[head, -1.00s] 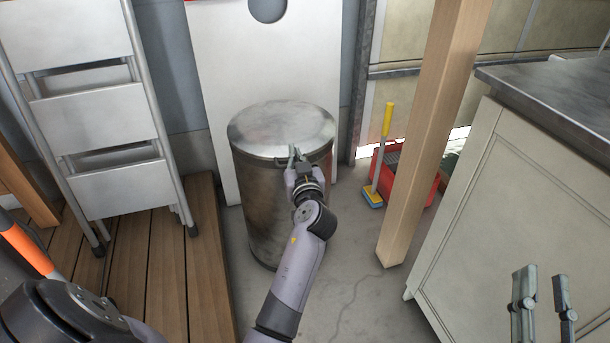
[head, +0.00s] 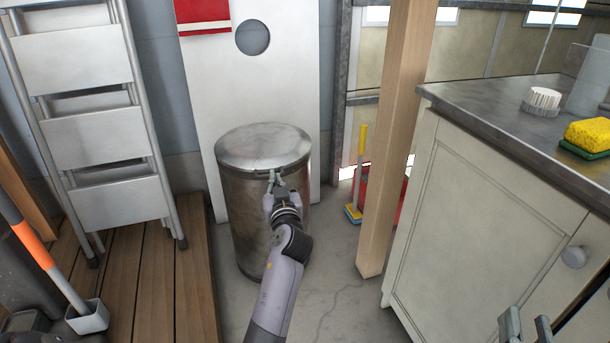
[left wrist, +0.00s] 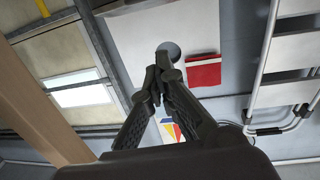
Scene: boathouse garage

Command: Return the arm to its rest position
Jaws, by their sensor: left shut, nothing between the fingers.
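My left gripper (head: 275,183) is in front of the metal bin (head: 238,215), near the handle at its lid's front edge. Whether it touches the bin cannot be told. The bin's lid (head: 264,146) is down. In the left wrist view my left gripper (left wrist: 160,68) has its fingers together with nothing between them, pointing towards the wall. My right gripper (head: 527,323) shows at the bottom right, its fingertips apart and empty. The rest of it is cut off by the picture's edge.
A wooden post (head: 392,150) stands right of the bin, before a red container and a yellow-handled brush (head: 358,175). A cabinet (head: 470,220) with a grey counter fills the right. A step ladder (head: 88,130) stands left on wooden decking (head: 140,290).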

